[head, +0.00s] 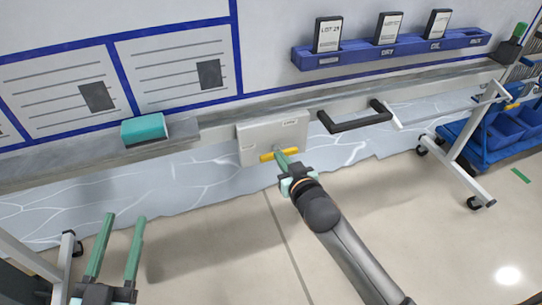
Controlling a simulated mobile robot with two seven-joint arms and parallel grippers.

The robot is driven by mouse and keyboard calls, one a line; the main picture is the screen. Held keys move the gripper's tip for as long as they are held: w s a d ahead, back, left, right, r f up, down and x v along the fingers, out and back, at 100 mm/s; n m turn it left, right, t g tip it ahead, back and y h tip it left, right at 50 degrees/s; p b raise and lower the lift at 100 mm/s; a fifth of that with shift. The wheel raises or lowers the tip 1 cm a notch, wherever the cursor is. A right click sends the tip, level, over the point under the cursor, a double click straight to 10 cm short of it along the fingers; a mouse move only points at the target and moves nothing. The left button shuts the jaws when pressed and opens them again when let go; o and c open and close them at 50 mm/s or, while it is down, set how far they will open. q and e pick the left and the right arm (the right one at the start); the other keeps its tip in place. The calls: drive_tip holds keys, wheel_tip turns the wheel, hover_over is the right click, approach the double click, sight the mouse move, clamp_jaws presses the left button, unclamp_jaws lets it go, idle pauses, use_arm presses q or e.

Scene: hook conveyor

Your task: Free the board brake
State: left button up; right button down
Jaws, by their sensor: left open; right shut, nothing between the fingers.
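The brake on the board is a pale grey plate (252,140) below the board's ledge, with a small yellow lever (267,157) lying roughly level at its lower edge. My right gripper (282,156) is shut and empty, with its green fingertips at the lever and covering part of it. I cannot tell whether they touch it. My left gripper (123,218) is open and empty at the lower left, over the floor and well apart from the brake. The white board (270,30) with blue lines stands behind.
A teal eraser (145,129) lies on the grey ledge (60,170). A black handle (355,118) sticks out right of the brake. A blue rack (400,49) holds several cards above. A wheeled stand (465,150) and blue bins (505,122) are at right. The middle floor is clear.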

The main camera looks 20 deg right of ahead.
drive_tip(key=w+f+b, duration=0.1)
drive_tip(key=w, duration=0.1)
drive_tip(key=w+f+b, duration=0.1)
drive_tip(key=w+f, duration=0.1)
drive_tip(key=w, duration=0.1)
drive_tip(key=w+f+b, duration=0.1)
drive_tip(key=w, duration=0.1)
drive_tip(key=shift+w+a+f+b, duration=0.15)
drive_tip(key=shift+w+f+b, duration=0.1)
drive_tip(key=shift+w+b, duration=0.1)
use_arm(q)
drive_tip(key=s+d+r+m+t+h, duration=0.1)
drive_tip(key=s+r+m+t+h, duration=0.1)
drive_tip(key=s+r+m+h, duration=0.4)
drive_tip(key=shift+s+d+r+t+h, duration=0.35)
drive_tip(key=shift+r+h, duration=0.95)
drive_tip(key=shift+r, duration=1.15)
use_arm(e)
drive_tip(key=shift+f, duration=0.75)
use_arm(q)
drive_tip(key=shift+s+a+m, duration=0.1)
drive_tip(key=shift+a+m, duration=0.05)
drive_tip(key=shift+m, duration=0.15)
